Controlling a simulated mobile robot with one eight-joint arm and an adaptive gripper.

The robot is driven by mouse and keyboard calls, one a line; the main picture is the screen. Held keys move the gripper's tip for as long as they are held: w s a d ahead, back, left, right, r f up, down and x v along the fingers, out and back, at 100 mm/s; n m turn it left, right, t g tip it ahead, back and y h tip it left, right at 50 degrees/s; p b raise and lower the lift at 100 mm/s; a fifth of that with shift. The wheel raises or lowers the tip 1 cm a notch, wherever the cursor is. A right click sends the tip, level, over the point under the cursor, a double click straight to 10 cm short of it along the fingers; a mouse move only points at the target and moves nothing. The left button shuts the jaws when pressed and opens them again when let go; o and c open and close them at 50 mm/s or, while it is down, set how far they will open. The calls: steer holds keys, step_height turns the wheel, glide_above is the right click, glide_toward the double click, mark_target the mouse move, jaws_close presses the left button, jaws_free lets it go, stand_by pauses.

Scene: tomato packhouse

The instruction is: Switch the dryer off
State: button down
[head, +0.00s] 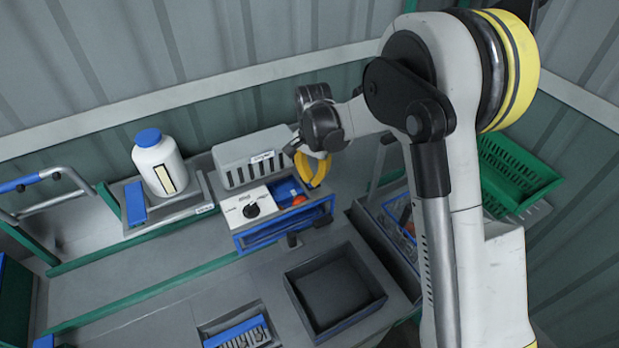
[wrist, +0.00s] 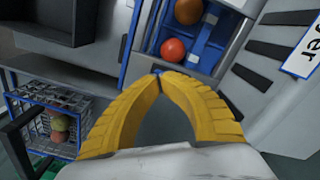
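The dryer (head: 232,172) is a grey box with dark vent slots and a white label, at the back of the bench in the head view. In the wrist view its label (wrist: 302,48) shows partly, ending in "er". A white panel (head: 233,215) with a black knob (head: 251,210) is in front of the box; the knob's setting is too small to read. My gripper (head: 316,185) is right of the knob and apart from it, over the blue-railed tray's right end. In the wrist view its yellow fingers (wrist: 159,76) meet at the tips with nothing between them.
A blue-railed tray (head: 268,240) holds red and orange tomatoes (wrist: 173,49). A white bottle (head: 158,165) with a blue cap stands left. A black bin (head: 371,293) is in front, a green crate (head: 520,170) at right. Bare bench lies at left.

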steer(key=shift+r+p, duration=1.9)
steer(key=shift+r, duration=1.55)
steer(key=shift+d+r, duration=0.1)
steer(key=s+d+r+n+t+b, duration=0.2)
steer(key=s+d+r+b, duration=0.3)
steer(key=s+b, duration=0.1)
steer(key=s+d+f+n+t+b, duration=0.2)
steer(key=s+d+f+b, duration=0.1)
steer(key=s, duration=0.6)
steer(key=s+d+f+n+t+b, duration=0.2)
steer(key=s+b, duration=0.4)
steer(key=s, duration=0.3)
steer(key=shift+s+d+f+n+t+b, duration=0.35)
steer(key=shift+d+n+t, duration=0.3)
steer(key=shift+d, duration=0.4)
